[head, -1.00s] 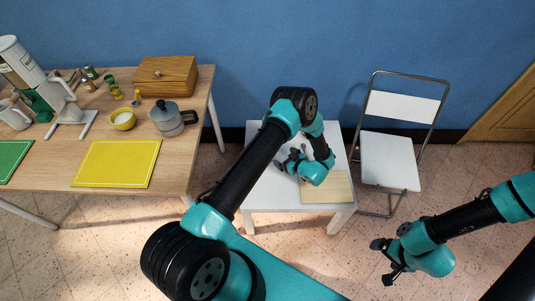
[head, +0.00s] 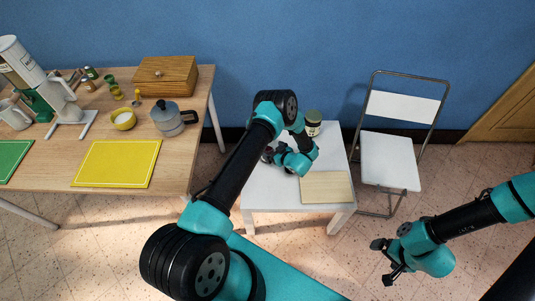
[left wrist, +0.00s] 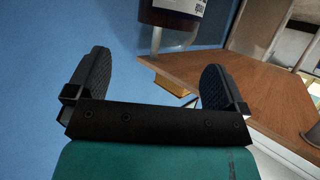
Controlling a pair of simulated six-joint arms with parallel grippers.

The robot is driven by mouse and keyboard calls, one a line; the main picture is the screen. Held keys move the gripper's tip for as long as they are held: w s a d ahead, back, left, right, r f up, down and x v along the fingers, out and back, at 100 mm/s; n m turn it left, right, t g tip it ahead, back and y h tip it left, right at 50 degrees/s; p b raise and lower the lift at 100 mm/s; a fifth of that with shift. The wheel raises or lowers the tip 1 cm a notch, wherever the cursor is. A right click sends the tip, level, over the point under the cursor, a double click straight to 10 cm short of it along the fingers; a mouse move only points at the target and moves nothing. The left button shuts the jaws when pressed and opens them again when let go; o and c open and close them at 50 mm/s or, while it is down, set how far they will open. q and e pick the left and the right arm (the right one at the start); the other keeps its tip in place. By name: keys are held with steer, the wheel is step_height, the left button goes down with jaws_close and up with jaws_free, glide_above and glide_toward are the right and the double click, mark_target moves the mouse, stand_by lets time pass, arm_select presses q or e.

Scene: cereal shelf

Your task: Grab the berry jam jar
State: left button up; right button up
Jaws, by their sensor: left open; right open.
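A jar (head: 313,123) with a dark lid and a pale label stands at the back of the small white table, just behind my left forearm. I cannot read its label, so I cannot tell if it is the berry jam. My left gripper (head: 272,156) is over the left part of that table, apart from this jar. A dark, slightly reddish shape beside its fingers is too small to tell. In the left wrist view my left gripper (left wrist: 155,85) is open, with nothing between its fingers. My right gripper (head: 386,262) is open and empty above the floor at the lower right.
A pale wooden board (head: 326,187) lies at the front right of the white table (head: 262,194). A white folding chair (head: 389,162) stands close on the right.

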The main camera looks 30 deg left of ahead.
arm_select(q)
steer(key=shift+x, duration=2.4)
steer(key=shift+r, duration=0.1)
steer(key=shift+s, duration=0.1)
steer(key=shift+c, duration=0.4)
steer(key=c, duration=1.1)
steer(key=shift+r, duration=0.1)
steer(key=shift+c, duration=0.2)
steer(key=shift+r, duration=0.45)
steer(key=r, duration=0.2)
steer(key=shift+s+d+r, duration=0.25)
steer(key=shift+s, duration=0.1)
steer(key=s+d+r, duration=0.1)
steer(key=s+d, duration=0.6)
steer(key=s, duration=0.6)
steer(key=shift+d+r, duration=0.2)
steer(key=shift+d, duration=0.2)
